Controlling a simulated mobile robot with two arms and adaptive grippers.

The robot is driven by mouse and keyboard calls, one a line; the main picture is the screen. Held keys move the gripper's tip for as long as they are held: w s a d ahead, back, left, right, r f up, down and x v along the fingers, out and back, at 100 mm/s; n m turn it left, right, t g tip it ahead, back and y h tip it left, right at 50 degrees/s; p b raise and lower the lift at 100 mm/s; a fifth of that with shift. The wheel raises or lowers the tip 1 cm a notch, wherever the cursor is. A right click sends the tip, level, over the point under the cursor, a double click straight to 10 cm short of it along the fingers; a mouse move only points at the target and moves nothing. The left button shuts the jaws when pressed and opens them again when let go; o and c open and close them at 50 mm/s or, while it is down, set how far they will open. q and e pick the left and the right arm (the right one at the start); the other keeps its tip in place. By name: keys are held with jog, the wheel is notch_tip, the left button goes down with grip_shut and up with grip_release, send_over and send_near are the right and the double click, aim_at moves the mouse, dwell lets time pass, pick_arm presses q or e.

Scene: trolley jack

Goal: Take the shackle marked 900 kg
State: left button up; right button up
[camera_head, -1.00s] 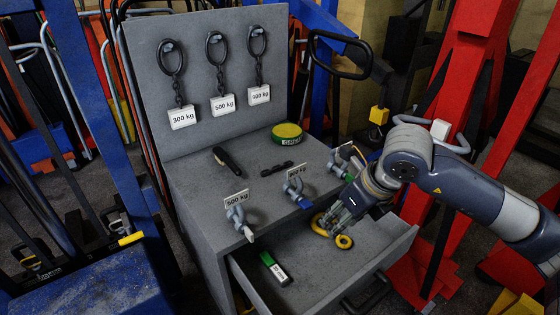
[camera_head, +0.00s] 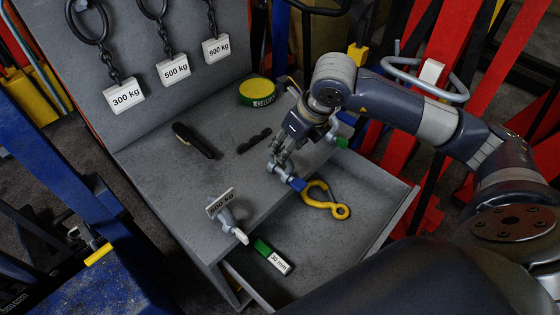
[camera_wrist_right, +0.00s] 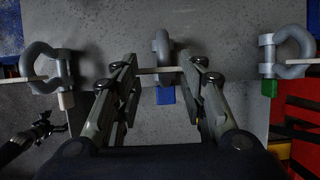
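Three grey shackles are along the bench's front edge. The left one (camera_head: 226,215) has a white pin end and a label (camera_head: 220,203) that seems to read 500 kg. The middle one (camera_head: 282,173) has a blue pin end; its label is hidden in the head view. I cannot tell which shackle is marked 900 kg.
An open drawer (camera_head: 390,215) below the shackles holds a yellow hook (camera_head: 325,204) and a green-and-white 30 mm block (camera_head: 271,256). A black-handled tool (camera_head: 194,140) and a green-yellow tin (camera_head: 258,92) are on the bench. Tagged chains hang on the back panel (camera_head: 195,25).

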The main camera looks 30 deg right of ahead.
aim_at(280, 151)
jog(key=shift+w+f, duration=0.2)
jog(key=shift+f, duration=0.2)
jog(key=p+x, duration=0.1)
jog(key=x, duration=0.1)
jog(key=p+x, duration=0.1)
jog(key=x, duration=0.2)
jog(key=shift+w+r, duration=0.1)
jog(key=shift+w, duration=0.1)
pick_arm(q)
jog(key=shift+w+d+r, duration=0.1)
jog(key=shift+w+r, duration=0.9)
jog(key=shift+r, duration=0.2)
pick_arm(e)
jog(key=shift+w+f, duration=0.1)
jog(key=shift+f, duration=0.1)
grip_shut()
pick_arm(q)
jog(key=shift+s, duration=0.35)
pick_arm(e)
jog(key=shift+r, duration=0.15)
